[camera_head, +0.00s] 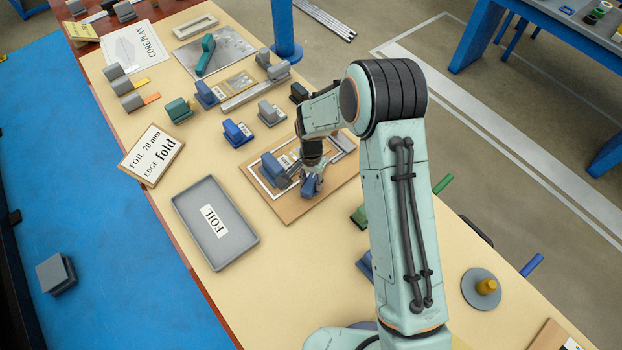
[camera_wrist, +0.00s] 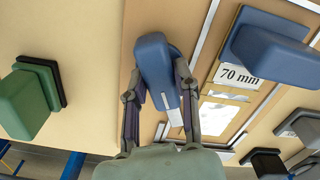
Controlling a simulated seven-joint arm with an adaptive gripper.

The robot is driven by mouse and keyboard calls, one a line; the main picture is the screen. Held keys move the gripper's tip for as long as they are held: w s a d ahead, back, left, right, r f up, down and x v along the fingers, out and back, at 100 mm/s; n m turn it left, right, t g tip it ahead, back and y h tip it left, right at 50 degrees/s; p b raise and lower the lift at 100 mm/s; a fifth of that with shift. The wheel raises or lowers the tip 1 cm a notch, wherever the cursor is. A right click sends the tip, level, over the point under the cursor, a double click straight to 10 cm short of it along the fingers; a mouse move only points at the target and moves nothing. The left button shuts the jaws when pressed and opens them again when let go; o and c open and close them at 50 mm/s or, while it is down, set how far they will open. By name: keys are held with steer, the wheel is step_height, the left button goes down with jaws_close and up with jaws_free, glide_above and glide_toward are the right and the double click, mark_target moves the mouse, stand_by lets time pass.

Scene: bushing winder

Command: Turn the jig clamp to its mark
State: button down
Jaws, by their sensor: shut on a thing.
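My gripper (camera_head: 312,176) is low over the wooden jig board (camera_head: 288,212). In the wrist view my gripper (camera_wrist: 160,92) has its two fingers on either side of a blue piece, which looks like the jig clamp (camera_wrist: 153,58), and is shut on it. In the head view the clamp (camera_head: 311,187) shows only partly under the fingers. The clamp is near the edge of the white-outlined area. Another blue block (camera_wrist: 275,45) with a "70 mm" label (camera_wrist: 238,74) lies to its right; it also shows in the head view (camera_head: 275,170). I cannot make out the mark.
A grey tray (camera_head: 193,232) labelled FOIL lies left of the board. A sign (camera_head: 152,155) reads "FOIL 70 mm EDGE fold". A blue block (camera_head: 237,133) and grey blocks (camera_head: 270,113) stand behind. A green block (camera_wrist: 28,100) is near the board. The table front-left is clear.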

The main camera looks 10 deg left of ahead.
mark_target(312, 181)
steer(key=m, duration=0.5)
steer(key=shift+f, duration=0.1)
steer(key=shift+m, duration=0.3)
stand_by(0.4)
steer(key=c, duration=0.8)
jaws_free()
steer(key=shift+c, duration=0.2)
step_height(312, 181, up, 12)
steer(key=shift+d, duration=0.1)
